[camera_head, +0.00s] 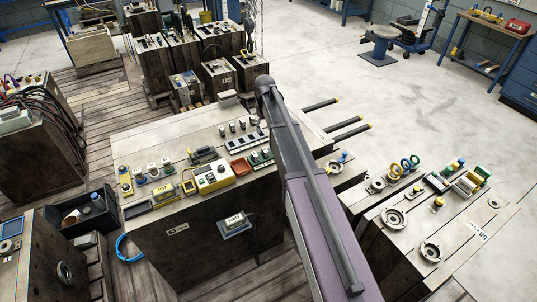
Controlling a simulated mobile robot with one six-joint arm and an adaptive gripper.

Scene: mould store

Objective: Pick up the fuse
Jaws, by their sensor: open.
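I cannot pick out the fuse for certain at this size. Several small dark pieces with pale tops (232,127) stand in a row on the pale top of the large dark block (140,148) in the middle. Other small pale-topped parts (152,168) stand in a line near its left side. My arm crosses the picture from the bottom to just behind the block and covers part of its right side. My gripper is not visible.
Three dark forks (345,125) stick out to the right. More blocks with parts (395,218) stand right. Open concrete floor (430,115) lies beyond.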

